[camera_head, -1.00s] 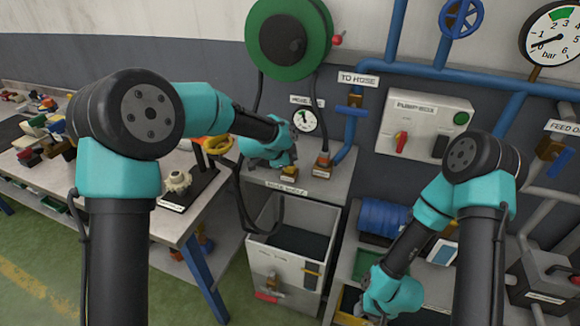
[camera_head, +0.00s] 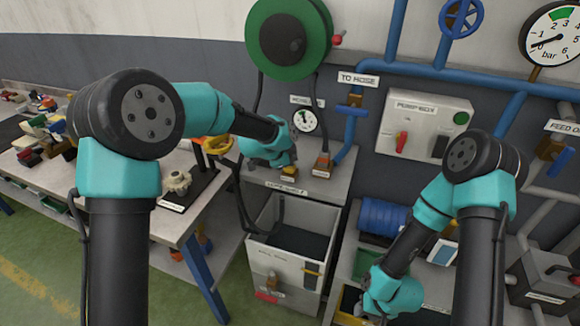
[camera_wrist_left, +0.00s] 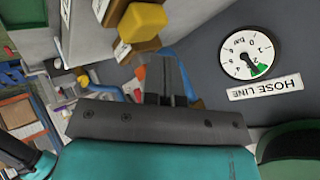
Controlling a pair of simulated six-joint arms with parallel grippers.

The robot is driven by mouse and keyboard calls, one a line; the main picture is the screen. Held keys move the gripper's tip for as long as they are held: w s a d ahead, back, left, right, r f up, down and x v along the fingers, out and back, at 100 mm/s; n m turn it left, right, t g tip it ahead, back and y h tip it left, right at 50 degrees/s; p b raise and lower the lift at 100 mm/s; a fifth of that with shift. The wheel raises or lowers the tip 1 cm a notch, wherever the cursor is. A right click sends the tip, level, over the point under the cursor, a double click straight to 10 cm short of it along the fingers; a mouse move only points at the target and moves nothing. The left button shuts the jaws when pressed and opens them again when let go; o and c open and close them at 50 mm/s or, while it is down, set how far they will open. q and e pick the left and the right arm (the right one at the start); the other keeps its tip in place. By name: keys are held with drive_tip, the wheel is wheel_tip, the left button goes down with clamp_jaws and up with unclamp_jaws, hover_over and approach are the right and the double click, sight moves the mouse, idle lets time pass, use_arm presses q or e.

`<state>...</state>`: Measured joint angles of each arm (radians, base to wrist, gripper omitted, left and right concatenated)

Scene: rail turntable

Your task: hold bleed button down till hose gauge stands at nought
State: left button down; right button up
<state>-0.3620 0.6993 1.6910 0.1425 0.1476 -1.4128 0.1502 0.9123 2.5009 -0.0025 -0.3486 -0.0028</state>
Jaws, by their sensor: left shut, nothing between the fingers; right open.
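The hose gauge (camera_head: 305,121) is a small white dial with a green arc on the panel behind my left gripper. It shows larger and upside down in the left wrist view (camera_wrist_left: 249,52), over a "HOSE LINE" plate; its needle lies near the green arc, away from nought. A yellow button-like block (camera_wrist_left: 142,22) on a brown base is beside the left fingers; in the head view its yellow (camera_head: 289,170) shows by the gripper. My left gripper (camera_wrist_left: 165,80) is shut and empty; contact with the block cannot be made out. My right gripper (camera_head: 362,309) is open, low at the right, its fingertips mostly hidden.
A green hose reel (camera_head: 288,40) hangs above. Another brown fitting (camera_head: 322,165) with an orange top stands right of the yellow block. An open grey bin (camera_head: 285,270) is below. A pump box (camera_head: 425,125) and blue pipes are at the right; a cluttered bench is left.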

use_arm(q)
drive_tip(key=shift+f, duration=0.9)
idle(2.2)
drive_tip(key=shift+r, duration=0.9)
drive_tip(key=shift+r, duration=0.15)
drive_tip(key=shift+r, duration=2.4)
drive_tip(key=shift+f, duration=0.1)
